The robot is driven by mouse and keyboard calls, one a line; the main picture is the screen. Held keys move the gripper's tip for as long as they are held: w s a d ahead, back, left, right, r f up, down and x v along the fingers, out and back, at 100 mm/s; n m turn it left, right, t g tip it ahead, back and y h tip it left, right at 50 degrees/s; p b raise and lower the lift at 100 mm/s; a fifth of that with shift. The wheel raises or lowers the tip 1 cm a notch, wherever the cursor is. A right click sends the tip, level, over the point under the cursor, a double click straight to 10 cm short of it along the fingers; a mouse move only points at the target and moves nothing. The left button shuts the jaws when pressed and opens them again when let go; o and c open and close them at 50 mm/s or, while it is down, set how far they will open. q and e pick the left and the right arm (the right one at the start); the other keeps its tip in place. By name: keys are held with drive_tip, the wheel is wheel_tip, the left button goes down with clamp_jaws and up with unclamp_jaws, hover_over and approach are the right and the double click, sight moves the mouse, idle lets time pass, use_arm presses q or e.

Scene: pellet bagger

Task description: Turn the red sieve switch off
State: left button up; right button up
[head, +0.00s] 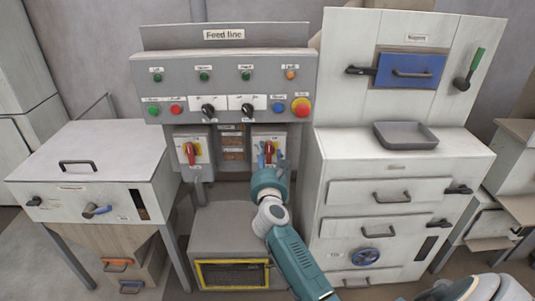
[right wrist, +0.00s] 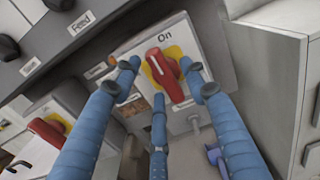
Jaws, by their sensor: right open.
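A red rotary switch handle (right wrist: 165,74) sits on a yellow plate on a white box in the right wrist view, with the word "On" above it. The handle is tilted, its upper end toward the "On" side. In the head view it is the right one of two red switches (head: 269,150). I cannot read a sieve label on either. My right gripper (head: 267,163) is in front of this switch. Its blue fingers (right wrist: 160,82) are open, spread around the handle; I cannot tell whether they touch it. My left gripper is not in view.
The other red switch (head: 190,152) is close by on the left, also seen in the right wrist view (right wrist: 48,131). Above is the Feed line panel (head: 225,62) with buttons and black knobs. A white drawer cabinet (head: 335,165) stands close on the right, a grey box (head: 228,217) below.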

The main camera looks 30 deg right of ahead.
drive_tip(key=shift+w+d, duration=0.25)
drive_tip(key=shift+w, duration=0.15)
drive_tip(key=shift+c, duration=0.2)
drive_tip(key=c, duration=0.9)
